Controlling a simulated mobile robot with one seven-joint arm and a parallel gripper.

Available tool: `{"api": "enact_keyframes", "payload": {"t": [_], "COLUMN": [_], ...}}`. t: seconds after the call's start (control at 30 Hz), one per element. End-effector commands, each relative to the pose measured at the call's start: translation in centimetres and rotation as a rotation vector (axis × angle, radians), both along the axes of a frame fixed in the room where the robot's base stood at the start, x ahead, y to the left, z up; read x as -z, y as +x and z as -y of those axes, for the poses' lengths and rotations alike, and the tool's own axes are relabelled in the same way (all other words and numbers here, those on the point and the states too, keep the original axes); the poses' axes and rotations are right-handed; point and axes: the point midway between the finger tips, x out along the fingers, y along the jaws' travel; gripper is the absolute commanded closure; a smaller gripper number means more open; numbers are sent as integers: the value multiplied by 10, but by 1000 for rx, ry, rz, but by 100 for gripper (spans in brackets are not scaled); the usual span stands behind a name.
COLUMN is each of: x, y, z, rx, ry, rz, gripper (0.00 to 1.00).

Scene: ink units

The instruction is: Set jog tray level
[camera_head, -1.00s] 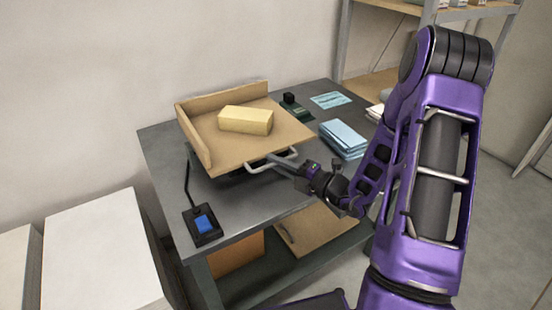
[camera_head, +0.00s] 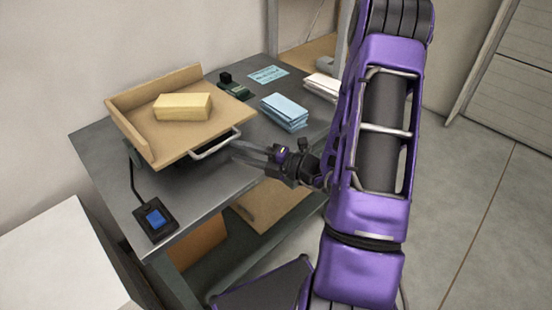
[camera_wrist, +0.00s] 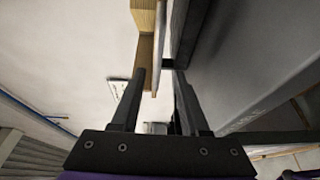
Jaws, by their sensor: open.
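The jog tray (camera_head: 178,137) is a tan wooden board with two raised walls along its far and left sides. It stands above the grey table on a dark base; I cannot tell its exact slope. A pale yellow block (camera_head: 183,107) lies on it. A light metal bar handle (camera_head: 214,147) sticks out from its front right edge. My gripper (camera_head: 236,150) is open, with its fingertips beside the handle's right end; contact is unclear.
A switch box with a blue button (camera_head: 156,217) sits at the table's (camera_head: 208,205) front left corner. Light blue stacks (camera_head: 284,110), a small dark green device (camera_head: 235,88) and a blue sheet (camera_head: 268,74) lie right of the tray. A white block-shaped unit (camera_head: 60,255) stands at left.

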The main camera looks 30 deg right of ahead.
Motion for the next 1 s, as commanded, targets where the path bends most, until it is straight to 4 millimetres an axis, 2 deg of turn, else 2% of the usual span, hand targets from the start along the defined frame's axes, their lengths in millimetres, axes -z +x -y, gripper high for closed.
{"api": "enact_keyframes", "payload": {"t": [0.03,0.2,0.43,0.6,1.0], "x": [-2,-3,-3,-3,-3], "y": [-10,-42,-73,-84,-85], "z": [10,37,63,71,72], "rx": [6,5,2,0,-1], "ry": [0,1,-1,0,0], "rz": [-3,-3,-2,-1,-1], "gripper": [55,55,55,55,55]}}
